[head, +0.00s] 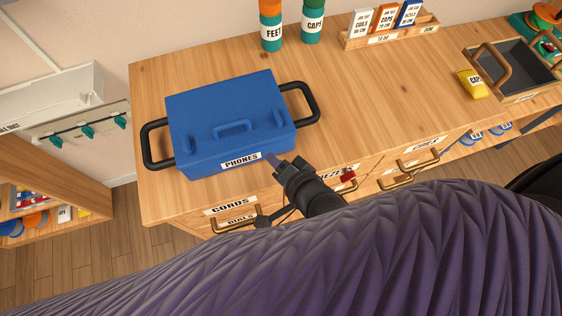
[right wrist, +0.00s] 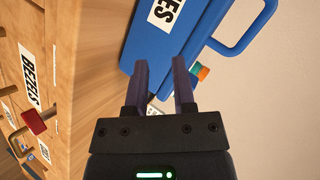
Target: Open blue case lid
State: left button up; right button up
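The blue case (head: 205,112) stands on the wooden worktop with its lid down. Its front carries a PHONES label (head: 241,161), and a small blue handle (head: 233,128) shows on the lid. Black carry handles stick out at its left (head: 147,143) and right (head: 317,102) ends. My right gripper (head: 271,157) is at the case's front, just right of the label. In the right wrist view, its fingers (right wrist: 162,64) are apart, with the case (right wrist: 148,47) beyond the tips. I cannot tell whether they touch it. My left gripper is not seen.
Green bottles (head: 271,32) and a wooden card rack (head: 385,37) stand behind the case. Drawers with brass handles (head: 236,215) are below the worktop's front edge. The middle worktop is clear.

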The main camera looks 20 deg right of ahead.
jog(key=shift+s+d+f+n, duration=0.15)
jog(key=shift+d+f+n, duration=0.05)
jog(key=shift+f+n, duration=0.1)
